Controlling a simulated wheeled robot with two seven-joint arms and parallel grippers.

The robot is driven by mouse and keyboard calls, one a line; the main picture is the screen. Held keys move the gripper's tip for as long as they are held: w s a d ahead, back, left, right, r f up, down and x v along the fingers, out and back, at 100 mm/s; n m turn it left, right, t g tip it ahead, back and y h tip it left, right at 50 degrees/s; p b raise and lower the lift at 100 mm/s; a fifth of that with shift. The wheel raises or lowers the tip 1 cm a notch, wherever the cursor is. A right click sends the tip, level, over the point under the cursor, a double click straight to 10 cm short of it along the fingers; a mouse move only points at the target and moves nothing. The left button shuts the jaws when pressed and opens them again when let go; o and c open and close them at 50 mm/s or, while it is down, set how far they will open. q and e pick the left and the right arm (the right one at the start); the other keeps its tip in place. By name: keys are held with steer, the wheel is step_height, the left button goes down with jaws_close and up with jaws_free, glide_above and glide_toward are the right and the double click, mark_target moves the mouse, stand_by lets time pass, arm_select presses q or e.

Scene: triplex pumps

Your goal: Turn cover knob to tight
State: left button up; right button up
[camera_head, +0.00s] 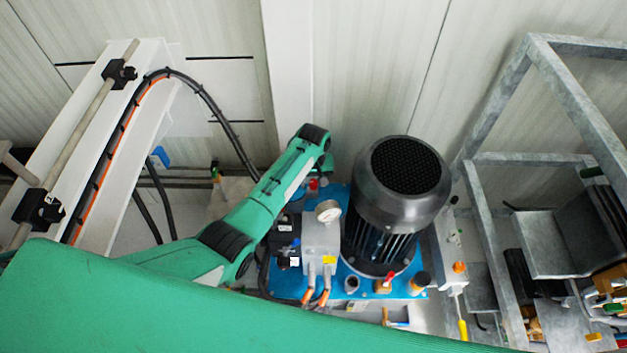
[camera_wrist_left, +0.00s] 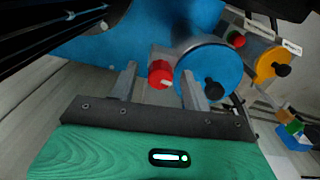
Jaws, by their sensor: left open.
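My left gripper (camera_wrist_left: 159,75) is open in the left wrist view, with its two grey fingers apart. A red knob (camera_wrist_left: 160,74) appears between the fingertips; I cannot tell whether they touch it. Right of it is a round blue cover (camera_wrist_left: 200,68) with a black knob (camera_wrist_left: 215,90), just beyond the right fingertip. I cannot tell which one is the cover knob. In the head view my green left arm (camera_head: 265,205) reaches to the back of the blue pump unit (camera_head: 338,195), and its gripper is mostly hidden. My right gripper is not in view.
A grey metal frame (camera_head: 485,230) is at the right. The left wrist view also shows an orange disc (camera_wrist_left: 272,64) with a black knob and another red knob (camera_wrist_left: 236,40).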

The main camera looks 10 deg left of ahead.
arm_select(q)
steer(key=c, duration=1)
steer(key=shift+r, duration=0.1)
